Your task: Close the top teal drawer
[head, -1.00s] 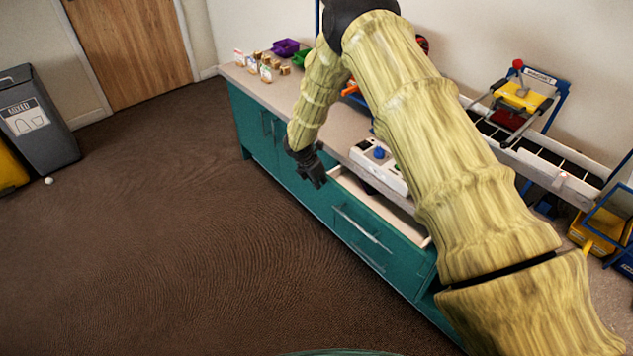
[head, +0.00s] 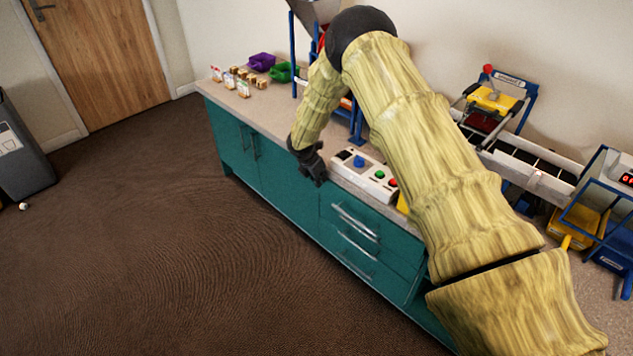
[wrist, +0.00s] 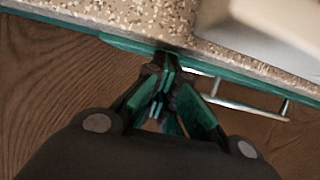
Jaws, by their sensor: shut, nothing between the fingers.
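The top teal drawer (head: 347,216) is in the counter's front, under the button panel. Its front looks flush with the cabinet, and no open drawer interior shows. Its silver bar handle (head: 355,221) also shows in the wrist view (wrist: 240,104). My gripper (head: 317,178) is shut and empty, by the counter's front edge at the drawer's upper left. In the wrist view my gripper (wrist: 166,88) has its fingertips together close to the counter edge, just left of the handle. I cannot tell whether the fingertips touch the drawer front.
Lower drawers (head: 357,243) and teal cabinet doors (head: 238,150) fill the front. On the counter (head: 275,105) stand a button panel (head: 364,173), a purple bin (head: 262,62), a green bin (head: 283,72) and a conveyor (head: 530,160). The brown floor in front is clear.

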